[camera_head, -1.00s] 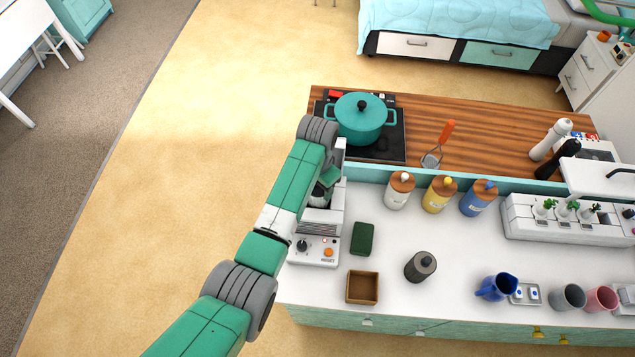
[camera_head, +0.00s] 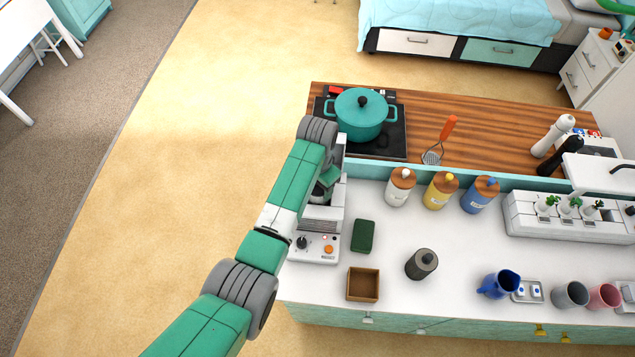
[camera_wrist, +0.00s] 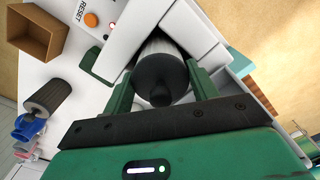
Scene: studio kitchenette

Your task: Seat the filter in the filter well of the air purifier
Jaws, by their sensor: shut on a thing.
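The air purifier (camera_head: 314,250) is a white unit at the counter's left end, with a dark knob and an orange button. In the wrist view its white casing (camera_wrist: 136,30) lies close beneath my gripper. My gripper (camera_wrist: 161,82) is shut on a filter (camera_wrist: 158,72), a pale cylinder with a black end cap and knob. The filter sits between white walls of the purifier, at its well. How deep it goes is hidden. In the head view my gripper (camera_head: 326,182) is over the purifier, and my arm hides most of the held filter.
Three canisters (camera_head: 440,190) stand behind. A teal pot (camera_head: 361,114) on the hob is close behind my wrist.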

